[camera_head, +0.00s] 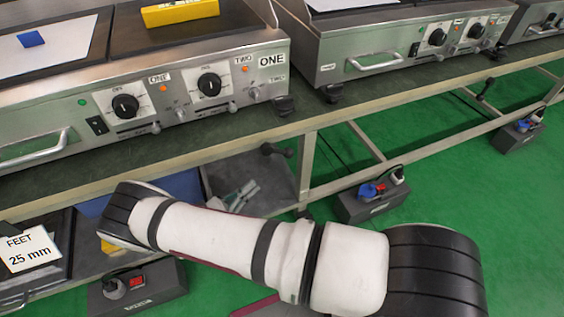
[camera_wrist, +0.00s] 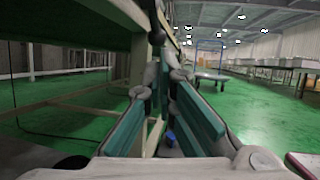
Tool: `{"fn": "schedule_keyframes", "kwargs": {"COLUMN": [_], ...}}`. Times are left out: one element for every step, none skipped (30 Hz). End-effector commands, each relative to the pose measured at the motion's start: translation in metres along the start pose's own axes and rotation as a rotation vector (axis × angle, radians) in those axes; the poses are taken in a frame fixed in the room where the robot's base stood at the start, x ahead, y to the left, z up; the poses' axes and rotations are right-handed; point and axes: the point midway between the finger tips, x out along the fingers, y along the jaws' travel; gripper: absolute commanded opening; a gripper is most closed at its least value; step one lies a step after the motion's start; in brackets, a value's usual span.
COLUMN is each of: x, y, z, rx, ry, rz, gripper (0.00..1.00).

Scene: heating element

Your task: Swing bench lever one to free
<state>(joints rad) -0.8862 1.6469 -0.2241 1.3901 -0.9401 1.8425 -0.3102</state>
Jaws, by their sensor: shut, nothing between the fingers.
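A black bench lever (camera_head: 276,150) sticks out under the front edge of the near bench, below the panel marked ONE and TWO. My gripper (camera_head: 248,190) shows just below and left of it, with grey and teal fingers partly hidden behind my white arm. In the wrist view my gripper (camera_wrist: 160,86) has its fingers shut and empty, their tips meeting ahead. A dark lever-like part (camera_wrist: 156,38) shows just above the fingertips; I cannot tell whether it touches them. Another black lever (camera_head: 487,88) is under the bench farther right.
The bench's front rail (camera_head: 230,148) runs above my gripper. Shelf boards and a table leg (camera_head: 306,168) are close by. Black boxes with plugs (camera_head: 372,200) stand on the green floor (camera_head: 440,170).

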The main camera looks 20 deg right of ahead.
Motion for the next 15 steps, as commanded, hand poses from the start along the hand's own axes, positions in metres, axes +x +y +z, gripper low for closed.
{"fn": "schedule_keyframes", "kwargs": {"x": [0.011,0.017,0.025,0.031,0.037,0.045,0.051,0.056,0.064,0.069,0.074,0.080,0.084,0.087,0.092], "y": [0.000,0.000,0.000,0.000,0.000,-0.001,0.000,0.000,0.000,-0.001,0.000,0.000,-0.001,-0.001,0.000], "z": [0.001,0.000,0.000,0.001,0.000,0.000,0.000,0.000,0.000,0.000,0.000,-0.001,-0.001,-0.001,-0.001], "rx": [-0.002,-0.003,-0.002,-0.001,-0.001,-0.003,-0.002,-0.001,-0.001,-0.002,-0.001,-0.001,-0.001,-0.001,0.000], "ry": [-0.002,-0.001,-0.001,-0.002,-0.001,-0.001,-0.001,0.000,-0.001,-0.001,-0.001,0.000,0.000,-0.001,-0.001], "rz": [-0.003,-0.004,-0.004,-0.004,-0.003,-0.004,-0.004,-0.004,-0.003,-0.003,-0.004,-0.004,-0.004,-0.003,-0.002], "gripper": [0.00,0.00,0.00,0.00,0.00,0.00,0.00,0.00,0.00,0.00,0.00,0.00,0.00,0.00,0.00]}}
